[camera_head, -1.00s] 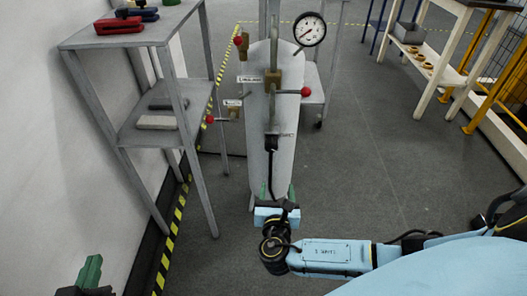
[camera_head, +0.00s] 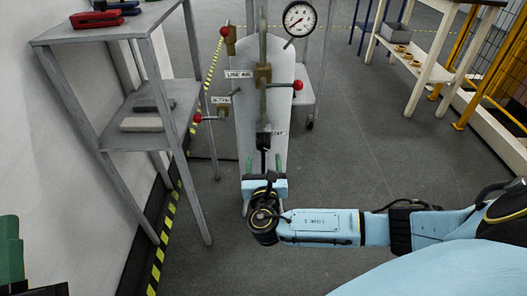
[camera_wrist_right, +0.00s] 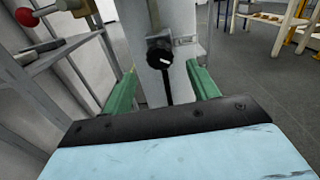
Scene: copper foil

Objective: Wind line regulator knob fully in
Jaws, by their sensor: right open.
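A black round knob (camera_wrist_right: 160,60) with a white mark faces me low on the pale upright panel (camera_head: 288,85); it also shows in the head view (camera_head: 263,139). A dark stem or cord hangs below it. My right gripper (camera_head: 264,163) is open, its two green fingers pointing up at the panel below the knob. In the right wrist view its fingers (camera_wrist_right: 164,80) stand apart on either side of the knob's line, with nothing between them gripped. My left gripper (camera_head: 12,255) shows only partly at the lower left edge, mostly cut off.
Red-balled valve handles (camera_head: 298,85) and a pressure gauge (camera_head: 300,18) sit on the panel's pipework. A bench (camera_head: 415,70) stands at the back right.

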